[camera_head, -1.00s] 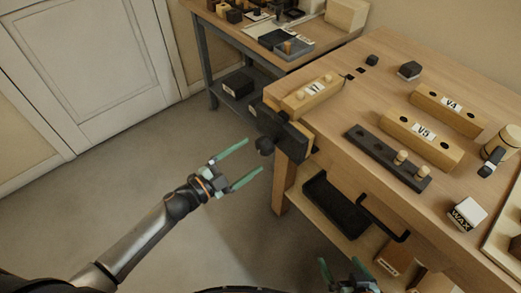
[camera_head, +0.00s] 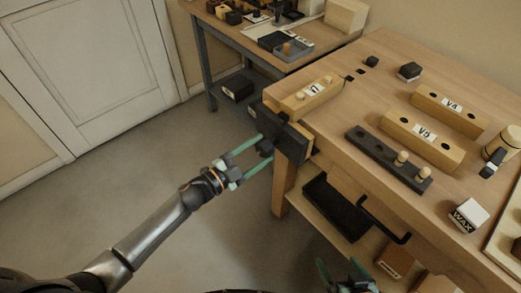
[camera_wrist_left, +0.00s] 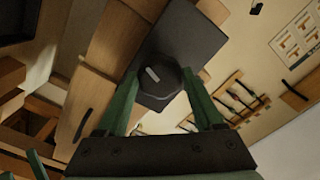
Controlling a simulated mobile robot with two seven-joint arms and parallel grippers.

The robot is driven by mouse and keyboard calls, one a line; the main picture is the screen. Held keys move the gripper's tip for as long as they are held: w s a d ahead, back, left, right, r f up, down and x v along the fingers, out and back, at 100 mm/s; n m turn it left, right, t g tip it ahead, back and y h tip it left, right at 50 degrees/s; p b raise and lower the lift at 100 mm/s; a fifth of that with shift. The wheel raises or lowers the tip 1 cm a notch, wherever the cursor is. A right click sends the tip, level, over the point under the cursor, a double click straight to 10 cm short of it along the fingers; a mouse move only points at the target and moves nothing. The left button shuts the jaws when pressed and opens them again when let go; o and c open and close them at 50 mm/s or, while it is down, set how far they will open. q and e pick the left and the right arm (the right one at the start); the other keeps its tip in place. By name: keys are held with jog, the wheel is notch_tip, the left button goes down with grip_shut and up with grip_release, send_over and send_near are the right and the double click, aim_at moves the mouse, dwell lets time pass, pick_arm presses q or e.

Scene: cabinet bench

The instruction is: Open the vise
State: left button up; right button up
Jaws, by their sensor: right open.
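The vise (camera_head: 292,140) is a dark block on the bench's left front corner. Its dark round knob (camera_head: 264,148) faces my left arm. A wooden block marked with a label (camera_head: 310,95) lies on the bench top just behind the vise. My left gripper (camera_head: 264,150) is open, with one green finger on each side of the knob. In the left wrist view the knob (camera_wrist_left: 160,76), with a pale mark on it, sits between the fingertips; firm contact cannot be told. My right gripper (camera_head: 342,266) is open and empty at the bottom edge, below the bench front.
Blocks V4 (camera_head: 450,108) and V5 (camera_head: 422,140), a dark peg rack (camera_head: 380,160), a mallet (camera_head: 498,145) and a wax box (camera_head: 467,214) are on the bench. A black tray (camera_head: 335,208) is on the shelf below. The floor at left is clear.

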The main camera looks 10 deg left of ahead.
pick_arm(q)
jog(key=c, duration=0.7)
jog(key=shift+r+n+p, duration=0.1)
jog(key=shift+n+p, duration=0.45)
jog(key=shift+n, duration=0.15)
jog(key=shift+n+p, duration=0.55)
jog(key=shift+n, duration=0.75)
jog(key=shift+a, duration=0.1)
jog(key=shift+n+p, duration=0.4)
jog(key=shift+n, duration=0.1)
jog(key=shift+s+n+p, duration=0.1)
jog(key=shift+n+p, duration=0.3)
jog(key=shift+n, duration=1.1)
